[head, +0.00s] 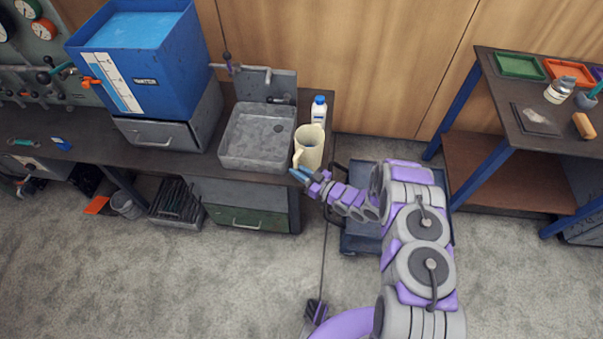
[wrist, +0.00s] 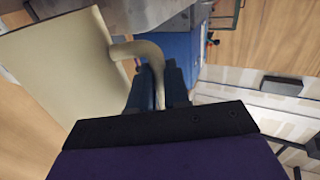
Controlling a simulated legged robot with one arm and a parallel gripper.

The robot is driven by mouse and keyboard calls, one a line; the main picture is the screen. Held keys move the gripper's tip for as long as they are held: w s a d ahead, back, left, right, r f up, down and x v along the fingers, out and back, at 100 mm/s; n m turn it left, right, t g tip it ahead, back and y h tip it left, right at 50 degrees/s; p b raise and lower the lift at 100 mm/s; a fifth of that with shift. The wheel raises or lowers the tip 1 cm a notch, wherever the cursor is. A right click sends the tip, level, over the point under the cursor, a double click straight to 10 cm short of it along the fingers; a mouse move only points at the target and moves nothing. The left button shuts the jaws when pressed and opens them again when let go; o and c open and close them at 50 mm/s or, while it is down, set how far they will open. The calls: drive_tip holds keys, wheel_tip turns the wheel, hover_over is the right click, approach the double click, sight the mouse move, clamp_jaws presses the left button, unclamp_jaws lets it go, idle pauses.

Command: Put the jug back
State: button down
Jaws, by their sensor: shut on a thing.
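The cream jug (head: 309,149) is upright at the right end of the dark workbench, just right of the grey sink basin. I cannot tell whether its base touches the bench. My gripper (head: 301,175) reaches it from the front. In the wrist view the jug's pale body (wrist: 62,80) fills the left side, and its curved handle runs down between the fingers of my gripper (wrist: 158,92). The fingers are shut on the handle. My arm hides part of the floor and a dark blue cart.
The sink basin (head: 257,138) is close left of the jug, and a white bottle with a blue cap (head: 318,109) stands right behind it. A blue tank (head: 140,55) is further left. The dark blue cart (head: 361,236) stands below. A side table (head: 516,118) is at right.

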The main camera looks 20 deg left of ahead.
drive_tip(key=shift+w+a, duration=0.2)
drive_tip(key=shift+w, duration=0.7)
drive_tip(key=shift+w+a+f, duration=0.2)
drive_tip(key=shift+w+a, duration=0.1)
drive_tip(key=shift+w, duration=0.1)
wheel_tip(320, 180, down, 3)
drive_tip(key=shift+d+f+b, duration=0.15)
drive_tip(key=shift+b, duration=0.85)
drive_tip(key=shift+d, duration=0.15)
drive_tip(key=c, duration=1.4)
unclamp_jaws()
drive_tip(key=shift+a+f, duration=0.15)
drive_tip(key=shift+a, duration=0.05)
drive_tip(key=o, duration=0.3)
drive_tip(key=shift+d, duration=0.15)
